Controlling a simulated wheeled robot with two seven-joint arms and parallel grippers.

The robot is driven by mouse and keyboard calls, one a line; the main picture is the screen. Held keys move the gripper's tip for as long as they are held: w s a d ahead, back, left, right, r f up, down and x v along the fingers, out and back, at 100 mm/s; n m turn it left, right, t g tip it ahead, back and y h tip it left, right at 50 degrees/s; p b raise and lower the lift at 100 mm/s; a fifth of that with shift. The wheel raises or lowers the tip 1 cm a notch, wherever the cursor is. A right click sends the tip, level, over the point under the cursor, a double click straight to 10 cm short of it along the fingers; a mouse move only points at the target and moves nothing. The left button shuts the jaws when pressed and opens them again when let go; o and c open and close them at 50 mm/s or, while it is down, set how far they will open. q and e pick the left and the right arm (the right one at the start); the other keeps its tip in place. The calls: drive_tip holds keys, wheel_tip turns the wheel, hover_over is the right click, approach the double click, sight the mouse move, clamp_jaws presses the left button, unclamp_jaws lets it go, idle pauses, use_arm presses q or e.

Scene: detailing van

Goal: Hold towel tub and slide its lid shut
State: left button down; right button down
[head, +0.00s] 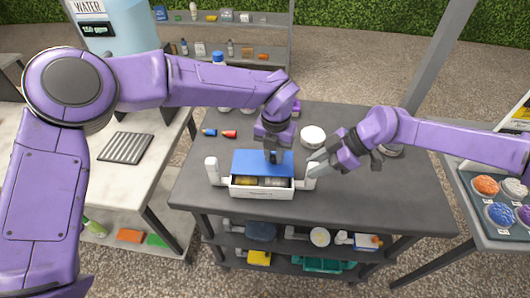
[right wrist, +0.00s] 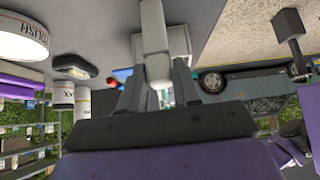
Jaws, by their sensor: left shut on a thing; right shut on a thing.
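The white towel tub (head: 262,192) stands near the front edge of the dark table, with an upright white handle at each end. Its blue lid (head: 248,160) covers the rear part, and rolled yellow and grey towels (head: 262,181) show in the open front strip. My left gripper (head: 273,156) comes down from above and is shut at the lid; the exact grip point is hidden. My right gripper (head: 315,165) is shut on the tub's right handle (head: 310,182). In the right wrist view the white handle (right wrist: 157,55) sits between the fingers.
The table (head: 410,205) is clear to the right. Shelves below hold several items. A pale bench (head: 145,180) stands left.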

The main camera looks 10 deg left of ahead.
sight(273, 173)
use_arm(q)
drive_tip(key=shift+s+d, duration=0.1)
drive_tip(key=shift+s, duration=1.75)
drive_tip(key=c, duration=0.9)
unclamp_jaws()
wheel_tip(273, 173, up, 12)
